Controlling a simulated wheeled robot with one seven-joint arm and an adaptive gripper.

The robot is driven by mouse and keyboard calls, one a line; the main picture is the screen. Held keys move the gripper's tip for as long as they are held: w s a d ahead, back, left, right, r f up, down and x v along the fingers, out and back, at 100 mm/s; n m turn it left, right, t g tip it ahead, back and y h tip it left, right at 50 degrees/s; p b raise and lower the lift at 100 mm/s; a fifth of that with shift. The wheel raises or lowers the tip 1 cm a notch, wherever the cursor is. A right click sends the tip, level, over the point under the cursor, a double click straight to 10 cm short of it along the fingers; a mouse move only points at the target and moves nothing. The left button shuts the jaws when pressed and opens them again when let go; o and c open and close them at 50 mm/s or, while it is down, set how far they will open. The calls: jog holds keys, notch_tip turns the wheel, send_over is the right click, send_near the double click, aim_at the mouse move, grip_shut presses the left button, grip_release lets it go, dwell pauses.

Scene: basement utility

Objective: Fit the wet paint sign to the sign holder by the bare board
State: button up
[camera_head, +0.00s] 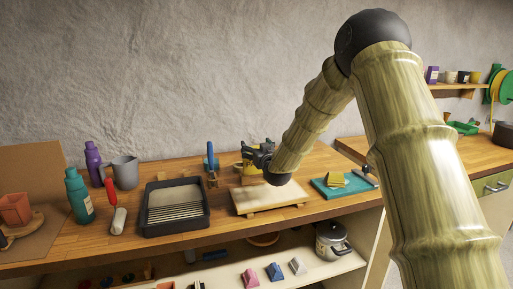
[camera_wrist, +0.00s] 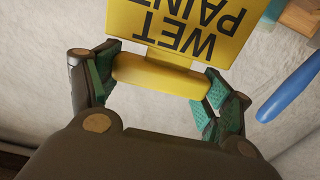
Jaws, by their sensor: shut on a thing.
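The yellow wet paint sign (camera_wrist: 185,25) hangs in my gripper (camera_wrist: 160,80), its black lettering upside down in the wrist view. The green-padded fingers are shut on the sign's thick yellow bar. In the head view my gripper (camera_head: 258,156) is above the back edge of the pale bare board (camera_head: 268,196), and the sign (camera_head: 243,167) shows only in part behind it. A small wooden block (camera_head: 252,180) stands at the board's back edge; I cannot tell whether it is the sign holder. The sign's lower end is not clearly visible.
A black paint tray (camera_head: 150,225) lies left of the board, and a teal mat (camera_head: 340,187) with a yellow-topped block lies right. A blue-handled tool (camera_head: 210,158) stands upright close left of my gripper; its handle shows in the wrist view (camera_wrist: 290,92). The wall is behind.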

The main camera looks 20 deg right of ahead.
jog(key=shift+f+b, duration=0.9)
jog(key=shift+f, duration=0.75)
jog(key=o, duration=1)
jog(key=shift+s, duration=0.1)
jog(key=s, duration=0.4)
jog(key=s+a, duration=0.1)
jog(key=s, duration=0.7)
jog(key=shift+a, duration=0.25)
jog(key=shift+d, duration=0.1)
